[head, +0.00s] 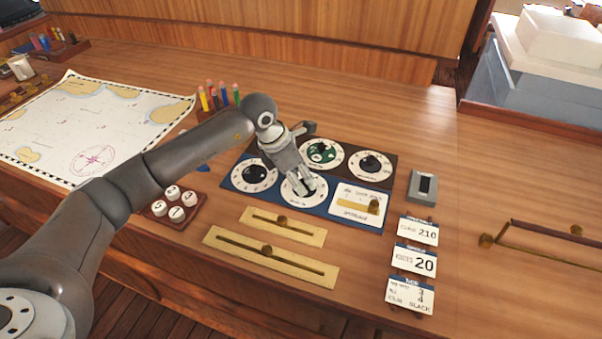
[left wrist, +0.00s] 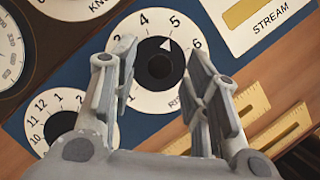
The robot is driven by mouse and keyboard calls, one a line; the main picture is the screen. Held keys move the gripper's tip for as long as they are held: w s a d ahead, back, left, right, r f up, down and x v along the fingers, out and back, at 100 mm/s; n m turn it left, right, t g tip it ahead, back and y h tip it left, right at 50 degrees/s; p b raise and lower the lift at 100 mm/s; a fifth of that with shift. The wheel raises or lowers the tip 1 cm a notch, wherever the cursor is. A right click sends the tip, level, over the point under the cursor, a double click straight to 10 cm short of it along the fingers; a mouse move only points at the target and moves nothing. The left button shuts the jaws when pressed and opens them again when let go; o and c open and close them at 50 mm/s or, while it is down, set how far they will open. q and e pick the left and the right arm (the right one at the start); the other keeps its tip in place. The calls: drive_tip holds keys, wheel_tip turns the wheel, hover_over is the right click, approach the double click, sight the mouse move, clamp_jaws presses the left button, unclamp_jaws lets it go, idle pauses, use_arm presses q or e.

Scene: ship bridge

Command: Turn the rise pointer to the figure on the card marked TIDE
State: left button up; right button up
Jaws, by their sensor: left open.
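The rise dial (left wrist: 132,97) is a white ring with figures and a dark round knob (left wrist: 159,70) at its middle. Its white pointer mark is at about 5. In the head view the dial (head: 293,197) sits in the lower row of the panel, partly covered by my left gripper (head: 306,188). In the left wrist view my left gripper (left wrist: 165,90) is open, one finger on each side of the knob; contact cannot be told. The TIDE card (head: 410,296) at the lower right reads 3, 4 and SLACK on separate lines; its small labels are hard to read. My right gripper is out of view.
Neighbouring dials (head: 254,175) and the STREAM slider plate (head: 360,205) crowd the rise dial. Brass slider plates (head: 270,257) lie in front. Two more cards (head: 415,260) stand above the TIDE card.

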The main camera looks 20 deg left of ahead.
use_arm(q)
drive_tip(key=shift+f, duration=0.1)
clamp_jaws()
idle(0.4)
drive_tip(key=n+t+y+b, duration=0.1)
drive_tip(key=n+b, duration=0.2)
drive_tip(key=n, duration=0.1)
drive_tip(key=shift+d, duration=0.2)
drive_tip(key=shift+d+n+t+y+b, duration=0.15)
drive_tip(key=shift+n+y+b, duration=0.2)
drive_tip(key=shift+n+b, duration=0.4)
drive_tip(key=shift+a+n+t+y+b, duration=0.15)
drive_tip(key=shift+n+y+b, duration=0.25)
drive_tip(key=shift+n, duration=0.65)
drive_tip(key=shift+s+d, duration=0.1)
unclamp_jaws()
